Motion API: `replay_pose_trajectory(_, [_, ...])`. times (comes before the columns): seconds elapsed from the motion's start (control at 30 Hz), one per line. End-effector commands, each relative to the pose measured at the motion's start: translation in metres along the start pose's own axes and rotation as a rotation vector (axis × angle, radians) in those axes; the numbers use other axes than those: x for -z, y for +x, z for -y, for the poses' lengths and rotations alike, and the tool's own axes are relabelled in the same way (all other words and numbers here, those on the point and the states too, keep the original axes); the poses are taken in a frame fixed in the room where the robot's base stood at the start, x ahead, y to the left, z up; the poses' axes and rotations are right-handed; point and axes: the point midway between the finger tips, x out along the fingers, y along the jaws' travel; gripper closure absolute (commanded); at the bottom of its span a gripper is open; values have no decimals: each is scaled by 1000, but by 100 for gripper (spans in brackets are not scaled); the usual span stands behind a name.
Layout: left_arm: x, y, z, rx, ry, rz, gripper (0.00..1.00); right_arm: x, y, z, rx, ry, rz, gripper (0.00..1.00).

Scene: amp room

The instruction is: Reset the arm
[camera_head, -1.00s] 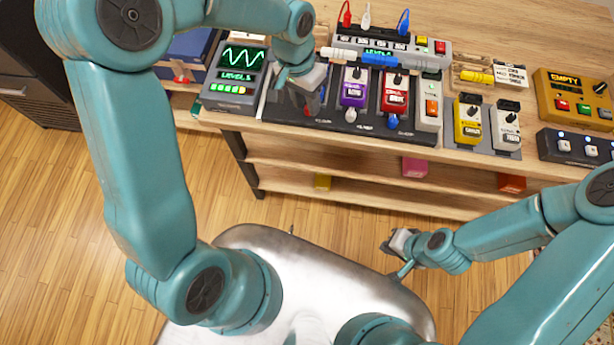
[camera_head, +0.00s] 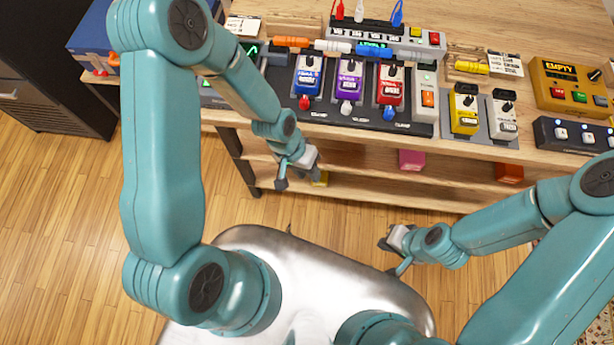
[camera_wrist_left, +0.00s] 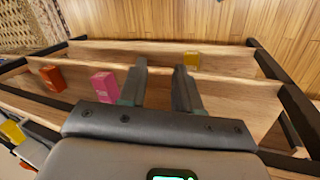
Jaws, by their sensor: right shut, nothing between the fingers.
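My left gripper (camera_head: 297,180) hangs in front of the shelf unit, below the table top's front edge. In the left wrist view its two fingers (camera_wrist_left: 160,72) are apart with nothing between them. Its arm comes down from the upper left of the head view. My right gripper (camera_head: 388,250) is shut and empty, low over the front right edge of my metal base, away from the table.
The pedal board (camera_head: 330,123) on the table (camera_head: 480,25) carries blue (camera_head: 307,78), purple (camera_head: 350,82) and red (camera_head: 390,88) pedals. My left arm partly hides the green-screen device (camera_head: 212,95). The shelves (camera_wrist_left: 220,87) hold a pink block (camera_wrist_left: 103,87), an orange block (camera_wrist_left: 52,78) and a yellow block (camera_wrist_left: 192,60). The floor (camera_head: 70,220) at left is clear.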

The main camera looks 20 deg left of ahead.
Motion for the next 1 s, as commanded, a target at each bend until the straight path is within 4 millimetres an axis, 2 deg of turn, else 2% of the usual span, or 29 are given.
replay_pose_trajectory(0.17, [-10,9,1,-6,-21,-2,67,0,1,0,0,0,0,100])
replay_pose_trajectory(0.77, [-13,11,1,-7,-26,-3,67,0,1,0,0,0,0,100])
replay_pose_trajectory(0.87, [-34,25,2,-14,-66,1,67,0,1,0,0,0,0,100])
replay_pose_trajectory(1.0, [-73,44,5,-13,-148,-12,67,0,1,0,0,0,0,100])
